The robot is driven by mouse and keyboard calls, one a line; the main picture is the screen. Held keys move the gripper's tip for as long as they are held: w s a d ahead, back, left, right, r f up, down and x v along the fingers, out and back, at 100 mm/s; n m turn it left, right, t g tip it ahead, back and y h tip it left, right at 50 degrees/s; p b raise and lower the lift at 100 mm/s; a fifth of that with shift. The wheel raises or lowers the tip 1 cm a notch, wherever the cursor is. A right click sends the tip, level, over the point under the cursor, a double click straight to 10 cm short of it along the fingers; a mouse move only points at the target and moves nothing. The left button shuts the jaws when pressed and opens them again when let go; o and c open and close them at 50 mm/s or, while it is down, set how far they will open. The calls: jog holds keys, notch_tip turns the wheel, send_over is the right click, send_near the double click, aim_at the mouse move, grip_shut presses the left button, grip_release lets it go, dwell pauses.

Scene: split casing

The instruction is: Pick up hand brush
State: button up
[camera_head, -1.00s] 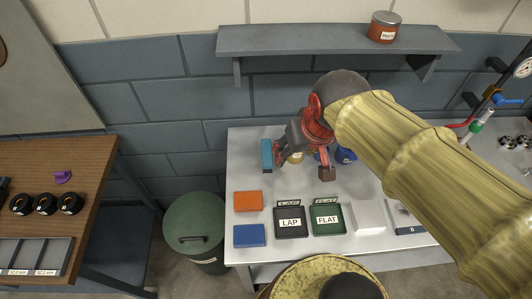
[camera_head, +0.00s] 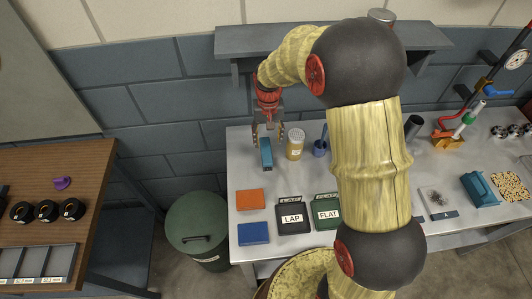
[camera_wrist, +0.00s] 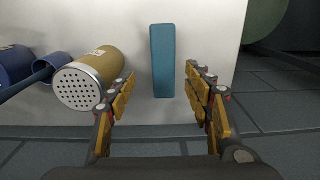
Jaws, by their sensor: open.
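The hand brush appears to be the long teal bar (camera_head: 266,155) near the left back of the grey bench; its bristles are not visible. It also shows in the wrist view (camera_wrist: 162,60), lengthwise between the finger lines. My gripper (camera_head: 268,133) points down at the brush's far end. In the wrist view my gripper (camera_wrist: 160,76) is open, with one finger on each side of the brush and a visible gap on both sides. Nothing is held.
A shaker can (camera_head: 295,145) with a perforated lid stands close right of the brush, near one finger. A blue cup (camera_head: 320,149) is beyond it. A shelf (camera_head: 235,42) hangs behind.

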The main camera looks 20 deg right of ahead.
aim_at(266, 150)
jog(key=shift+w+f, duration=0.15)
jog(key=shift+f, duration=1.8)
jog(key=f, duration=0.1)
jog(key=f+b, duration=0.1)
jog(key=f, duration=0.2)
jog(key=shift+a+f+b, duration=0.3)
jog(key=shift+f, duration=0.1)
jog(key=shift+c, duration=1)
jog(key=c, duration=1.1)
jog(key=shift+c, duration=0.3)
